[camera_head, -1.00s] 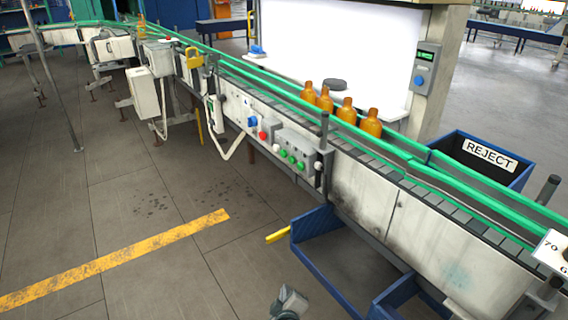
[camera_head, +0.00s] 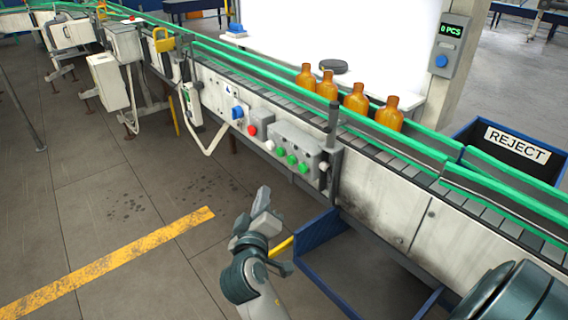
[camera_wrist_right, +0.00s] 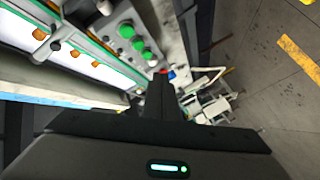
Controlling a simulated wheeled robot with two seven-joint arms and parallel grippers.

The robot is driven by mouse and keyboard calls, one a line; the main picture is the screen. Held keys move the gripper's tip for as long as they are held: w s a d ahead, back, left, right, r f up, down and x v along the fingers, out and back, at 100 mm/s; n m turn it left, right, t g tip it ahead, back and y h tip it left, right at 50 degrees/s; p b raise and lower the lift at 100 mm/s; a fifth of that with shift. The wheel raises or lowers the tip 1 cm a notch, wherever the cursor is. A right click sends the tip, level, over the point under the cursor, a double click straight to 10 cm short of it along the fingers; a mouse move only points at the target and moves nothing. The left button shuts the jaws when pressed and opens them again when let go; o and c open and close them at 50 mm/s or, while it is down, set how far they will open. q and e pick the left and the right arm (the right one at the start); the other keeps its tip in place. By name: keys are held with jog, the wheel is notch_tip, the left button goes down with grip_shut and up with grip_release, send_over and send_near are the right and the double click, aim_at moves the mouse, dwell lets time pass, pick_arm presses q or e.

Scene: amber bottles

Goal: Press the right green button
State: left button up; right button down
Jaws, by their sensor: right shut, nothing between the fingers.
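The grey control box (camera_head: 296,140) on the conveyor's side carries a row of green buttons. The right green button (camera_head: 303,168) is the one nearest the white knob at the box's right end. In the wrist view it is the upper-left green button (camera_wrist_right: 126,31). My right gripper (camera_head: 264,196) is shut and empty, below and a little left of the row, apart from it. Its dark fingers also show in the wrist view (camera_wrist_right: 163,84). Nothing covers the green buttons. My left gripper is not in view.
A red button (camera_head: 252,130) and a blue button (camera_head: 237,112) sit left of the row. Several amber bottles (camera_head: 356,98) stand on the conveyor behind green rails. A blue frame (camera_head: 318,232) is at lower right, and a blue REJECT bin (camera_head: 476,135) is farther right.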

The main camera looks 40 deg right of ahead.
aim_at(303, 168)
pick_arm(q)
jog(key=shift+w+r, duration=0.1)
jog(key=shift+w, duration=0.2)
pick_arm(e)
jog(key=shift+r, duration=0.55)
jog(key=shift+d, duration=0.15)
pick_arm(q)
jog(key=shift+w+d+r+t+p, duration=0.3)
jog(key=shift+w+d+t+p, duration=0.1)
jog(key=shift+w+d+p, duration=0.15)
pick_arm(e)
jog(key=d, duration=0.8)
jog(key=shift+w+d, duration=0.3)
jog(key=shift+w, duration=0.1)
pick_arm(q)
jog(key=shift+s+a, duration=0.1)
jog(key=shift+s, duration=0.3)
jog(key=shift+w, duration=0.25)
